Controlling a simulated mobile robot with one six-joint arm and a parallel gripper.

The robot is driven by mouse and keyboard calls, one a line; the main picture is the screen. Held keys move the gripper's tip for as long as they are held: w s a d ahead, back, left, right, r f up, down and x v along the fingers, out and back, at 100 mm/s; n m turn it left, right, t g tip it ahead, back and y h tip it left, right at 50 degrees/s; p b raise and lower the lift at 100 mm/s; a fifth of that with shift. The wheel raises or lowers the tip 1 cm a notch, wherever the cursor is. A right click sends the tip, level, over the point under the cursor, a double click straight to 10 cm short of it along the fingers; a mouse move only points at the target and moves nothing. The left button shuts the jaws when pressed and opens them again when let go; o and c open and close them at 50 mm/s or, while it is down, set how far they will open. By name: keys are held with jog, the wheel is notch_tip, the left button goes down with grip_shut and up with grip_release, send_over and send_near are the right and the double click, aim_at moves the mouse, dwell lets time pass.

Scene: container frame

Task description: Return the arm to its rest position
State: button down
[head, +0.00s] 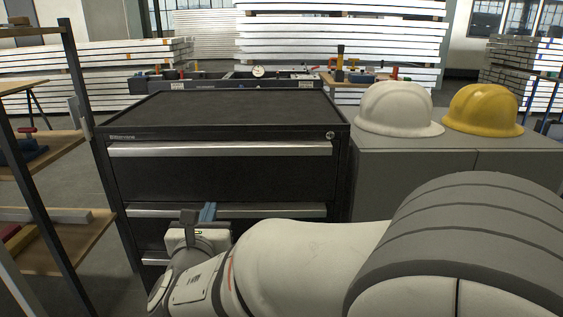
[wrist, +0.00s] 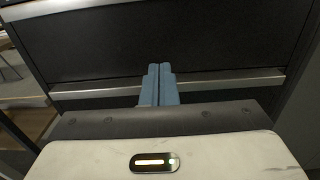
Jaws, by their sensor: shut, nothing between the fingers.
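My gripper (head: 208,212) is in front of the drawers of a black tool cabinet (head: 222,180). In the wrist view its two blue fingers (wrist: 159,72) are together with nothing between them. The fingertips overlap the silver handle strip of a drawer (wrist: 225,82) in that view; I cannot tell whether they touch it. My arm stretches from the lower right of the head view toward the cabinet. It hides the lower drawers and part of the cabinet's right side. The drawers in view look closed.
A grey cabinet (head: 400,170) on the right carries a white hard hat (head: 398,108) and a yellow hard hat (head: 484,109). A shelf rack (head: 75,90) stands close on the left. The black cabinet's top (head: 225,110) is bare. Stacked white panels stand behind.

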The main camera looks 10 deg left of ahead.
jog(key=w+d+r+m+g+h+p, duration=0.1)
jog(key=d+r+m+g+h+p, duration=0.35)
jog(key=d, duration=0.65)
jog(key=w+d+r+m+g+h+p, duration=0.1)
jog(key=d+r+m+h+p, duration=0.15)
jog(key=d+m+p, duration=0.5)
jog(key=d+r+m+g+h+p, duration=0.35)
jog(key=d+m, duration=0.25)
jog(key=d, duration=0.8)
jog(key=s+d+r+m+g+y+p, duration=0.1)
jog(key=s+d+r+m+g+p, duration=0.3)
jog(key=s+d+m+p, duration=0.5)
jog(key=s+r+m+g+y+p, duration=0.2)
jog(key=s+r+m+y+p, duration=0.3)
jog(key=m, duration=0.6)
jog(key=shift+s+a+r+m+p, duration=0.15)
jog(key=shift+r+m+p, duration=0.15)
jog(key=shift+r+p, duration=0.45)
jog(key=shift+f+y, duration=0.15)
jog(key=shift+y, duration=0.1)
